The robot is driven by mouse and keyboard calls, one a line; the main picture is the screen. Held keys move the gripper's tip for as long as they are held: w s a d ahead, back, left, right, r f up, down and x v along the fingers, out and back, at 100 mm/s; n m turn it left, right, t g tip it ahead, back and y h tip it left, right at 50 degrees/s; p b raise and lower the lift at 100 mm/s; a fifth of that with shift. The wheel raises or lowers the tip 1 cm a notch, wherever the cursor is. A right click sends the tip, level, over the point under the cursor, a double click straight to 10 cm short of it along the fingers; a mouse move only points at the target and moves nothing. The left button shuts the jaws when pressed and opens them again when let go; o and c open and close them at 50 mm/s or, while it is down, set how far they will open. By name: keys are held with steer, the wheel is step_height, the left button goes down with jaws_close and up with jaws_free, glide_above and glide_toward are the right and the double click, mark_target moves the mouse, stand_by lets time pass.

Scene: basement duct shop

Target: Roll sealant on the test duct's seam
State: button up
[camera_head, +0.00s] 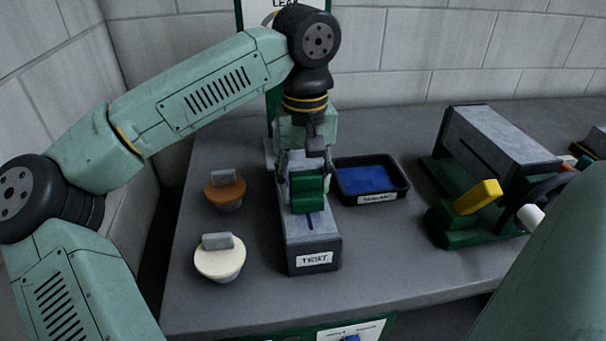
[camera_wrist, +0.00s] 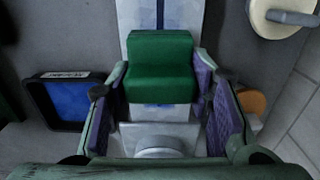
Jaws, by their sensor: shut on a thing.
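The grey test duct (camera_head: 312,245), labelled TEST, lies lengthwise on the bench, with a dark blue line (camera_head: 309,221) along its top. My gripper (camera_head: 307,172) is above the duct's far half, pointing down. Its fingers are shut on a green stepped block (camera_head: 308,193), which also shows between the purple pads in the wrist view (camera_wrist: 160,65). Whether the block touches the duct I cannot tell. Any roller under the block is hidden. A black tray (camera_head: 397,196) with blue sealant (camera_head: 366,179) sits right of the duct; the tray also shows in the wrist view (camera_wrist: 40,108).
Left of the duct stand a brown-lidded pot (camera_head: 226,194) and a cream-lidded pot (camera_head: 219,262). At right, a larger grey duct (camera_head: 503,138) sits beside a green holder (camera_head: 462,237) with a yellow block (camera_head: 478,197) and a white cylinder (camera_head: 530,217).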

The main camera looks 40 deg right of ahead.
mark_target(308, 199)
steer(key=shift+s+a+f+b, duration=0.1)
steer(key=shift+s+a+b, duration=0.15)
steer(key=shift+s+a, duration=0.35)
steer(key=shift+s+a+b, duration=0.2)
steer(key=shift+s+a, duration=0.05)
steer(key=shift+s, duration=0.5)
steer(key=shift+s+a, duration=0.55)
steer(key=shift+s, duration=0.35)
steer(key=shift+s+a, duration=0.5)
steer(key=shift+s, duration=0.35)
steer(key=shift+r, duration=0.2)
step_height(308, 199, up, 4)
steer(key=p, duration=0.3)
steer(key=shift+r, duration=0.95)
steer(key=shift+r, duration=0.15)
step_height(308, 199, up, 3)
steer(key=shift+f, duration=0.15)
